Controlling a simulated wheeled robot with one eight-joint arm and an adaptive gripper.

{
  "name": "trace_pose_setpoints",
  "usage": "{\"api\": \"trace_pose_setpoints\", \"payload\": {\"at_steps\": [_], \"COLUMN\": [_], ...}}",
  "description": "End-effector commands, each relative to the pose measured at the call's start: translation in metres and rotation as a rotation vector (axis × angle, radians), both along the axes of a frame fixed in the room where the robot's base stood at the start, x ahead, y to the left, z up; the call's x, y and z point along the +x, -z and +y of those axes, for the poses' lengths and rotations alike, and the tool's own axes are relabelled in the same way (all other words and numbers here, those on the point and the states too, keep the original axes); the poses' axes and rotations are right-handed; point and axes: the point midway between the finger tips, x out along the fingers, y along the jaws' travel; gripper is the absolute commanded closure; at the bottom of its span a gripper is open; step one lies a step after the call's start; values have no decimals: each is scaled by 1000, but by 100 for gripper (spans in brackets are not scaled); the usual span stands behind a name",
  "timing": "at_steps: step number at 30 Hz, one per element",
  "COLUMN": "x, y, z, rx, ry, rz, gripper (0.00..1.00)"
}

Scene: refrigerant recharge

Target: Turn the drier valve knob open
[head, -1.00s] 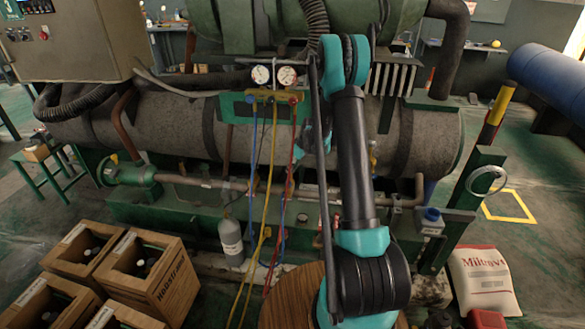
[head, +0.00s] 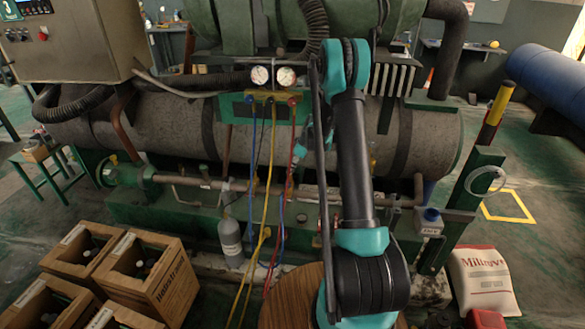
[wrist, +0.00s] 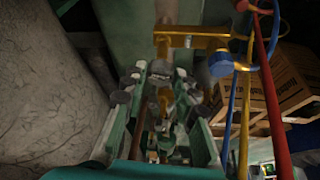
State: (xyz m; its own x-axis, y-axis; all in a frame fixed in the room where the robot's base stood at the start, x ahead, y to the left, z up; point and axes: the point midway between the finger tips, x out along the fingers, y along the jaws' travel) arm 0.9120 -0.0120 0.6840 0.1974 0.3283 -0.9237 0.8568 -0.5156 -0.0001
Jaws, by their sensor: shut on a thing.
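My gripper (wrist: 161,88) is seen from behind in the wrist view, with its grey-padded fingers closed around a small part. That part is mostly hidden between the fingers; it appears to be the drier valve knob, at the pipework beside the large grey cylinder (wrist: 45,90). A brass-coloured piece (wrist: 163,100) shows between the finger links. In the head view my arm hides most of the gripper and the knob. The grey cylinder (head: 180,125) lies across the middle there.
The gauge manifold (head: 273,96) hangs in front of the cylinder with blue, yellow and red hoses, which pass close to my gripper's right in the wrist view. A grey bottle (head: 230,238) stands below the pipes.

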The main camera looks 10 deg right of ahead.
Motion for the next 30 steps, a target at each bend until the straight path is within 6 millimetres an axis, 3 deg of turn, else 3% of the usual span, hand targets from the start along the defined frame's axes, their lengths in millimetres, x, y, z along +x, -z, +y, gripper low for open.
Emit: {"api": "trace_pose_setpoints", "payload": {"at_steps": [1, 2, 6, 19, 30], "x": [0, 0, 0, -2, -16], "y": [0, 0, 0, -9, -74], "z": [0, 0, 0, -4, -27], "rx": [0, 0, 0, 0, 0], "ry": [0, 0, 1, 2, 2], "rz": [0, 0, 0, 0, 0], "gripper": [100, 68, 51, 51, 51]}}
